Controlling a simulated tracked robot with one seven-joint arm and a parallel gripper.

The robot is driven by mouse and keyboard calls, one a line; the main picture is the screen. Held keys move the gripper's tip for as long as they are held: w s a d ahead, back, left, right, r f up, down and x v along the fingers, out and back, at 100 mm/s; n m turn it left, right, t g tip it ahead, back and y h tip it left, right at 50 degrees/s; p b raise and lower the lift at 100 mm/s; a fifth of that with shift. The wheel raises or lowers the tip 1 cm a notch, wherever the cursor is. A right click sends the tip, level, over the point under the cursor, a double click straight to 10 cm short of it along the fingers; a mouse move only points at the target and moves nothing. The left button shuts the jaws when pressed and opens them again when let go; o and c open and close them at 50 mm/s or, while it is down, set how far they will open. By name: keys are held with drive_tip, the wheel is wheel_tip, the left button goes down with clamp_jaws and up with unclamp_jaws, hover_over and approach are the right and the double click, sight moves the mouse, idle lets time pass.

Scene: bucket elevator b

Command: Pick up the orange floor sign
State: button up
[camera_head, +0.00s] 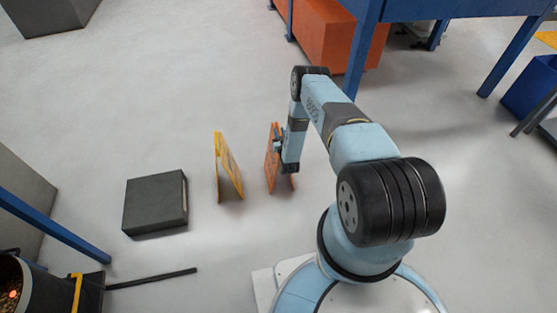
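The orange floor sign (271,163) stands upright on the grey floor in the middle of the view, left of my arm. My gripper (283,150) is at the sign's upper right side, pointing toward it, and overlaps it in the picture. The gripper and wrist hide part of the sign. The fingers are small and partly covered, so I cannot tell whether they are open or closed on the sign.
A yellow floor sign (228,170) stands just left of the orange one. A dark grey box (155,202) lies further left. A black bar (152,279) lies on the floor at lower left. A blue frame (362,45) and an orange block (335,35) stand behind. Floor beyond the signs is clear.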

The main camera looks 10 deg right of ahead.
clamp_jaws()
idle(1.0)
